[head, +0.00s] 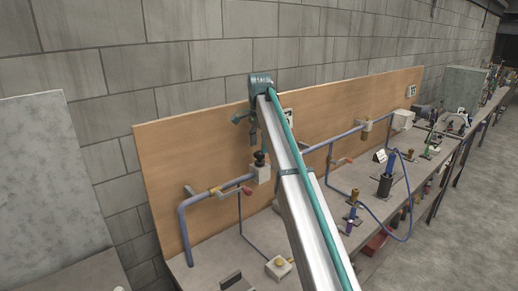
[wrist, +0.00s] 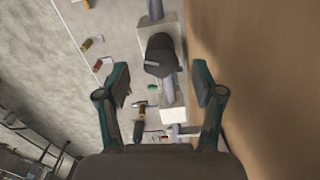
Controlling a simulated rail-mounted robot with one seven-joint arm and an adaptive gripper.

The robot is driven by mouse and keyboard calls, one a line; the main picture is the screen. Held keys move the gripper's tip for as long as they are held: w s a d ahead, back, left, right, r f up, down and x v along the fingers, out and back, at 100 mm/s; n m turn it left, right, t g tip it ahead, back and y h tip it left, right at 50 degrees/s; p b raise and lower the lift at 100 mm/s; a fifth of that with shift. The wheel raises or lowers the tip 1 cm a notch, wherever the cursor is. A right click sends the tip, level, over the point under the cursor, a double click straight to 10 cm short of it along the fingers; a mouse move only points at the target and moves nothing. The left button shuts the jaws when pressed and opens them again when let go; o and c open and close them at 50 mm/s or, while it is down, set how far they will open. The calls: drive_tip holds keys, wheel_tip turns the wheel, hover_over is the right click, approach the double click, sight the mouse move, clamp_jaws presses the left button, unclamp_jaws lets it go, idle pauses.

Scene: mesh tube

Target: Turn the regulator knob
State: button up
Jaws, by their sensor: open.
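The regulator knob is dark and rounded, on a white box-shaped body (head: 261,174) fixed to the blue-grey pipe in front of the wooden board. In the head view the dark knob (head: 259,158) stands on top of that body. In the wrist view the knob (wrist: 158,55) lies ahead of my gripper (wrist: 162,83), roughly centred between the two teal fingers. The fingers are spread wide, with nothing held between them. In the head view my gripper is small, above the knob and partly hidden by my arm. I cannot tell its exact distance from the knob.
The wooden board (head: 165,165) rises close behind the pipe; it also shows at the right of the wrist view (wrist: 245,70). A blue-grey pipe (head: 185,225) with valves runs along the bench. A white box (head: 278,266) sits near the bench front. Several tools stand further right.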

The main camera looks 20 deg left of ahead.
sight(260, 157)
drive_tip(key=shift+f, duration=1.3)
drive_tip(key=c, duration=1.1)
drive_tip(key=shift+c, duration=0.2)
